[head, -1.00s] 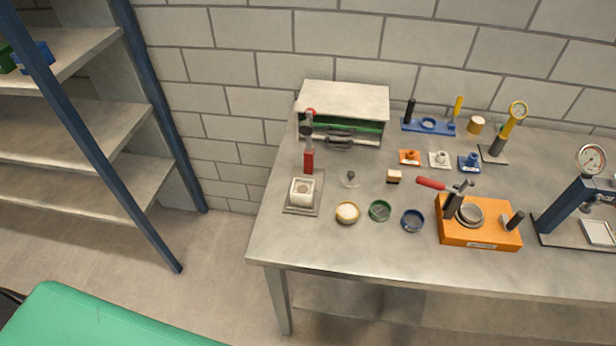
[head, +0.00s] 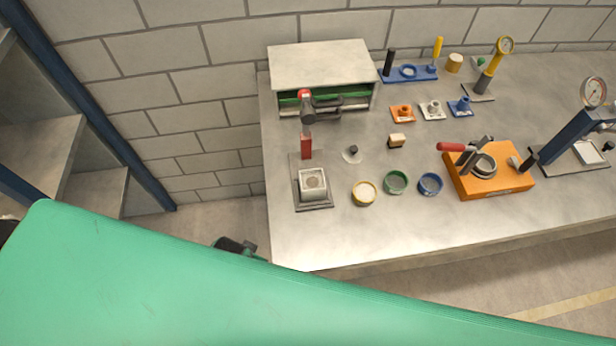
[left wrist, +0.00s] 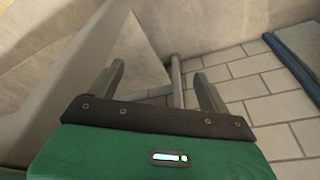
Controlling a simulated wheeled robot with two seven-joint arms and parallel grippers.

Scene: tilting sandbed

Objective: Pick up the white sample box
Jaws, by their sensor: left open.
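A white square box (head: 313,185) with a round grey-brown patch in its top, seemingly the white sample box, stands on a flat grey plate (head: 299,164) near the left end of the metal table. My left gripper (left wrist: 162,80) shows in the left wrist view with its two fingers spread apart and nothing between them. That view shows wall and grey surfaces beyond the fingers, but not the box. In the head view, a small dark and green part (head: 238,246), likely of my left arm, shows left of the table, well apart from the box. My right gripper is not in view.
A red-handled tool (head: 306,140) stands just behind the box. Yellow (head: 363,193), green (head: 396,182) and blue (head: 430,184) bowls sit to its right. A cabinet (head: 322,62) stands behind. The table's front strip (head: 400,235) is clear. Shelving (head: 95,130) stands at left.

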